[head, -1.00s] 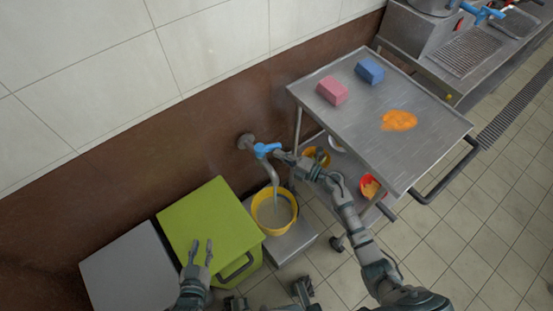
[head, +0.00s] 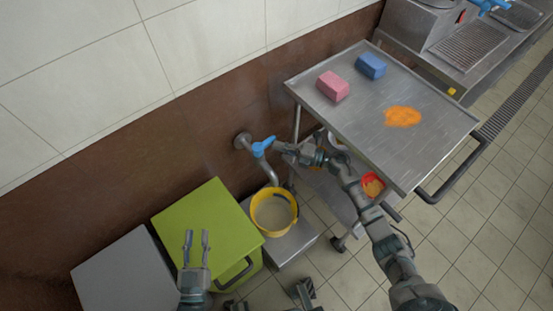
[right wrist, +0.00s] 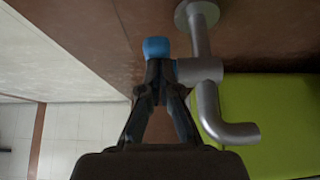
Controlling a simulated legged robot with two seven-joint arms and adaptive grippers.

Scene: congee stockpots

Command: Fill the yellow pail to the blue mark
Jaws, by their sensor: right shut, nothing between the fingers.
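The yellow pail (head: 256,219) stands upright on a low grey stand under the tap spout (head: 267,172), with pale liquid (head: 273,214) inside. I cannot make out a blue mark on it. The wall tap has a blue handle (head: 262,147), also in the right wrist view (right wrist: 157,48). My right gripper (head: 277,147) is shut and empty, its fingertips (right wrist: 158,66) right at the handle; whether they touch it I cannot tell. No water shows at the spout in the right wrist view (right wrist: 247,133). My left gripper (head: 197,236) is open and empty above the green box.
The green box (head: 207,218) and a grey box (head: 125,275) stand left of the pail. A steel cart (head: 360,125) on the right carries a pink block (head: 332,87), a blue block (head: 370,66) and an orange spill (head: 403,117). A red bowl (head: 372,184) sits on its lower shelf.

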